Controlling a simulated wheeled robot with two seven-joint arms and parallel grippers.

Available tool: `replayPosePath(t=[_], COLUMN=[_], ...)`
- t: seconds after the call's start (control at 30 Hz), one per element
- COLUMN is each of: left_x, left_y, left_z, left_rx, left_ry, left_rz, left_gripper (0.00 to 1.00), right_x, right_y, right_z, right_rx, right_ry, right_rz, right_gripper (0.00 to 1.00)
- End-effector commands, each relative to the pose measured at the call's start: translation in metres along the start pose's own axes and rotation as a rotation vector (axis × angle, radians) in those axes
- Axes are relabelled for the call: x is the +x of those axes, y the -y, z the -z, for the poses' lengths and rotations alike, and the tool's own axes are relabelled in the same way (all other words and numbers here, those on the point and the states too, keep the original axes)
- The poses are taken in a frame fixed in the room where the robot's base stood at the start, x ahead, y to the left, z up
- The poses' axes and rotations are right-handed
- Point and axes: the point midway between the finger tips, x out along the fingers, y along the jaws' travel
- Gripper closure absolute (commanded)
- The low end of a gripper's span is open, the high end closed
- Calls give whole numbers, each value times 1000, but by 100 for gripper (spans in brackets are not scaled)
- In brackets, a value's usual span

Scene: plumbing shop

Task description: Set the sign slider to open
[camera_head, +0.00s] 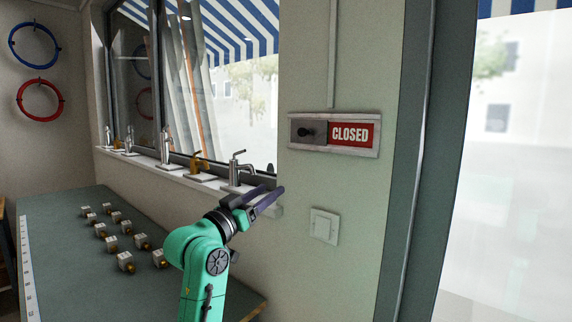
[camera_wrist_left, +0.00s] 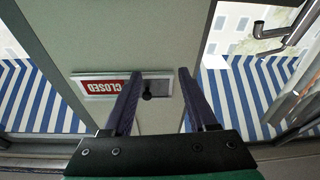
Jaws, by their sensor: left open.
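The sign (camera_head: 334,134) is a pale frame on the wall between the window and the door frame. Its right part shows a red panel reading CLOSED (camera_head: 350,134). A grey slider with a dark knob (camera_head: 306,133) covers its left part. My left gripper (camera_head: 272,195) is open and empty, below and to the left of the sign. In the left wrist view the sign appears upside down, and the knob (camera_wrist_left: 148,95) shows between the two open fingers (camera_wrist_left: 157,75), apparently farther off at the wall. My right gripper is not in view.
A white light switch (camera_head: 324,226) is on the wall below the sign. Several faucets, one of them silver (camera_head: 240,172), stand on the window sill. A green-topped table (camera_head: 75,250) holds several small fittings. The door frame (camera_head: 415,160) is to the right.

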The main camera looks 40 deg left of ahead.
Motion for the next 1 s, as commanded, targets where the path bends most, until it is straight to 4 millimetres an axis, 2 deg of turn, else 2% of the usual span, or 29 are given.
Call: replayPosePath(t=[0.03, 0.1, 0.2, 0.27, 0.37, 0.7, 0.83, 1.0], left_x=[-15, -31, -37, -30, -10, 80, 99, 105], left_y=[-11, -23, -30, -30, -32, -36, -37, -36], left_z=[42, 74, 92, 95, 100, 113, 113, 109], left_rx=[35, 70, 90, 89, 87, 86, 86, 88], left_ry=[-68, -126, -156, -156, -154, -152, -152, -153], left_rz=[-22, -44, -55, -56, -55, -51, -50, -49], left_gripper=[42, 42, 42, 42, 42, 42, 42, 42], right_x=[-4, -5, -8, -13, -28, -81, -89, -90], right_y=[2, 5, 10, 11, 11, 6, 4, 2], right_z=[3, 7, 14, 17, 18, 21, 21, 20], right_rx=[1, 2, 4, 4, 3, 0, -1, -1], right_ry=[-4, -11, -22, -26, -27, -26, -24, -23], right_rz=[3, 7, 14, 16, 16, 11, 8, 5], right_gripper=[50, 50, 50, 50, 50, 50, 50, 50])
